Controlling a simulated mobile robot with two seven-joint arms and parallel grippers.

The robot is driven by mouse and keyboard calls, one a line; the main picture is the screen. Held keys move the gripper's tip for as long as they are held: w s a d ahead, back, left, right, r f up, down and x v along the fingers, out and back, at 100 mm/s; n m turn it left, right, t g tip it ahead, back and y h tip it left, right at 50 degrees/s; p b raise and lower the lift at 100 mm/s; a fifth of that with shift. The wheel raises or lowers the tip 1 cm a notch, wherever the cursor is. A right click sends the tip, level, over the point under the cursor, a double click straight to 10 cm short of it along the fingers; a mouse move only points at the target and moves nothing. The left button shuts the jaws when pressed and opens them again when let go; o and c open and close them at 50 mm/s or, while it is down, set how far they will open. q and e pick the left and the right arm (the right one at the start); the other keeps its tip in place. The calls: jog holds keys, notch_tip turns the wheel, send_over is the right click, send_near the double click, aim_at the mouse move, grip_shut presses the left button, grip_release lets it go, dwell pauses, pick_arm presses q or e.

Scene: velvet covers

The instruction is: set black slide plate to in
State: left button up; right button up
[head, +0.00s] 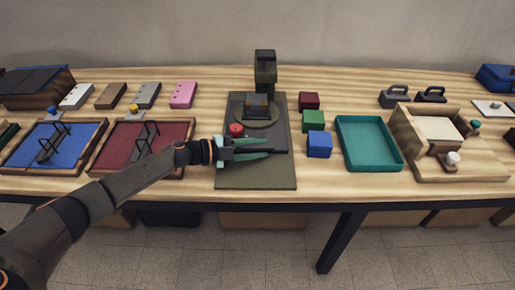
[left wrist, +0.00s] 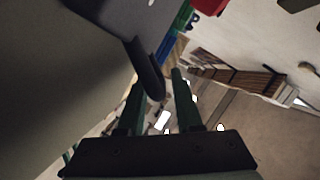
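The device has a dark green base (head: 255,178), an upright column (head: 265,68) at its back and a black plate (head: 275,128) with a round disc on it. A red knob (head: 236,129) sits at the plate's left front. A dark bar (head: 279,151) lies across the plate's front. My left gripper (head: 262,149) is at this front bar, with one green finger on each side. In the left wrist view the fingers (left wrist: 160,85) stand apart, and a dark rounded bar end (left wrist: 151,80) shows between them, closer to the left finger. Contact cannot be told. My right gripper is not in view.
Dark red, green and blue blocks (head: 319,144) stand close to the right of the base, beside a teal tray (head: 372,145). A red-floored tray (head: 122,150) lies left, under my left arm. A wooden fixture (head: 455,165) is farther right.

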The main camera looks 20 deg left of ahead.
pick_arm(q)
jog(key=shift+o, duration=0.6)
jog(key=v, duration=1.2)
jog(key=shift+s+a+r, duration=0.1)
jog(key=shift+a+r, duration=0.05)
jog(key=shift+a, duration=0.1)
